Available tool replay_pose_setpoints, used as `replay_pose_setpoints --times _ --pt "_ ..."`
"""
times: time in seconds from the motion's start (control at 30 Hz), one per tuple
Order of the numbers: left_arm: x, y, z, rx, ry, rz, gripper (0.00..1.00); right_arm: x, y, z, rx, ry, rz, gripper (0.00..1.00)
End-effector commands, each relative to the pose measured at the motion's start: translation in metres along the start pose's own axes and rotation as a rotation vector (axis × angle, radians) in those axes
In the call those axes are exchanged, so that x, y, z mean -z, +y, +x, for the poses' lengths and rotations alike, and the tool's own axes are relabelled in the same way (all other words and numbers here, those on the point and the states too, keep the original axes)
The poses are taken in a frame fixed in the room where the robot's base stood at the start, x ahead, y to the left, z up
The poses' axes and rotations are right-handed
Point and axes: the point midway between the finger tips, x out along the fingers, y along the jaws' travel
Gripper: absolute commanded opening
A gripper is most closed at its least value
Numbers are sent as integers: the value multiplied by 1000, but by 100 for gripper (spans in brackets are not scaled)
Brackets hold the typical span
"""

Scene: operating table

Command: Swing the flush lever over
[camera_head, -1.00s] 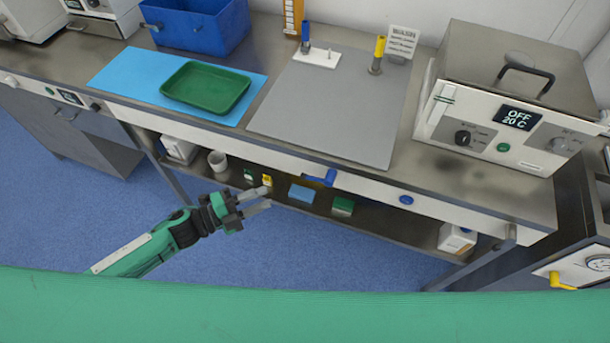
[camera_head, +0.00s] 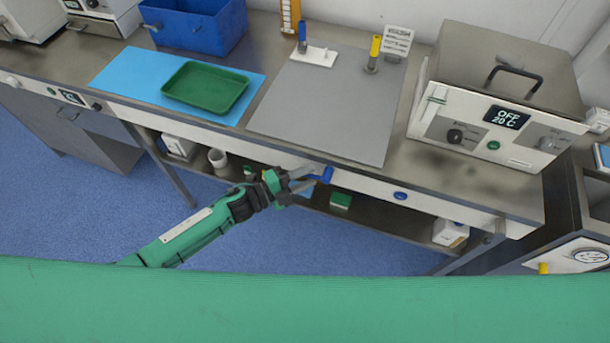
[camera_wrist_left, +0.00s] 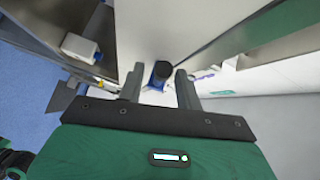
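The blue lever (camera_head: 325,174) sits on the white front panel under the tabletop edge; I take it for the flush lever. My left gripper (camera_head: 306,180) has come up to it from the left, its fingertips at the lever. In the left wrist view the gripper (camera_wrist_left: 160,85) is open, one finger on each side of the lever's dark blue end (camera_wrist_left: 161,70). Gaps show between the lever and both fingers, so it is not clamped. My right gripper is not in view.
A round blue button (camera_head: 400,196) is on the same panel, further right. The shelf below holds a green block (camera_head: 340,200) and a white box (camera_head: 450,232). On top are a grey mat (camera_head: 330,115) and a green tray (camera_head: 206,88). The floor in front is clear.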

Motion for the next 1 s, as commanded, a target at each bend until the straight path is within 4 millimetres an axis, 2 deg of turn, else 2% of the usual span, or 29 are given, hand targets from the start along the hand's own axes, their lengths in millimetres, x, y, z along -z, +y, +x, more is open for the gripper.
replay_pose_setpoints --times 0.17,0.33,0.37,0.73,0.87,1.0 --pt "0 0 0 0 0 0 35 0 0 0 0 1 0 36" --pt "0 0 0 0 0 0 2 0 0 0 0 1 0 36" --pt "0 0 0 0 0 0 0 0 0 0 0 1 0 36" --pt "-1 4 0 17 4 -19 0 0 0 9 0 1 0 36" --pt "-2 10 1 50 14 -54 0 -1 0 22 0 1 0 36" --pt "-3 18 2 107 30 -114 0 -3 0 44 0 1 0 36"
